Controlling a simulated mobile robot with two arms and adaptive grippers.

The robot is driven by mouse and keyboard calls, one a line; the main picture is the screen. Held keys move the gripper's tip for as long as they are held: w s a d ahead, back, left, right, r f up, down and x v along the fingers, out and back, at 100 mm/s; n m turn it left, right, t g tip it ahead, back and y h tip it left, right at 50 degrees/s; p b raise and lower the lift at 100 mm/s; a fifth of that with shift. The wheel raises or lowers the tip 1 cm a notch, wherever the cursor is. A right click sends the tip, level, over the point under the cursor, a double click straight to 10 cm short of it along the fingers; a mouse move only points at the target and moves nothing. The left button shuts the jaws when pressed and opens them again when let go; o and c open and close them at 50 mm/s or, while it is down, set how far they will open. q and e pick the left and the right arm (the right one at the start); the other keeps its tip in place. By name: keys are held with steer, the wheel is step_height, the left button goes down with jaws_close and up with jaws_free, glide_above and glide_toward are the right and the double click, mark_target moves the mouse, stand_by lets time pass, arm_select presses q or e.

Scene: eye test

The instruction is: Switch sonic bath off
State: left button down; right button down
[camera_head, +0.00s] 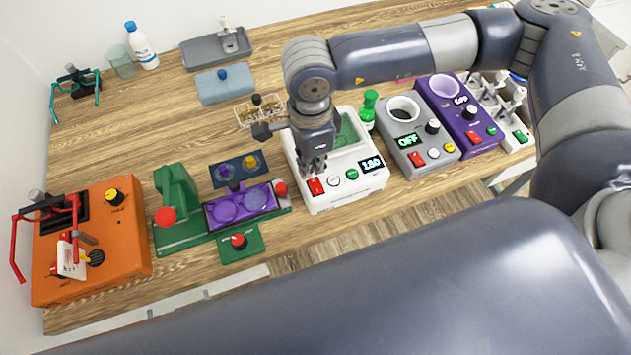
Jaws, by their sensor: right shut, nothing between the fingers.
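The white sonic bath (345,198) stands near the middle of the bench, with a green basin (350,130) behind its front panel. Its panel has a red button (316,186), a white button (334,181), a green button (352,174) and a lit display (372,165) that seems to read 180. My right gripper (313,171) is shut and empty, pointing down over the left end of the panel. Its tips are just above and behind the red button; I cannot tell whether they touch it. The gripper and wrist hide the bath's left part. My left gripper is not in view.
A grey device (418,148) with a display reading OFF and a purple device (462,118) stand to the right. A green bottle (368,108) stands behind the bath. A green and purple device (240,205) and an orange box (110,240) are to the left.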

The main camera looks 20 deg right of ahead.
mark_target(312, 179)
steer(key=shift+f+b, duration=1.1)
steer(key=shift+b, duration=0.2)
stand_by(0.9)
steer(key=shift+r+p, duration=1.15)
steer(key=shift+r, duration=2.4)
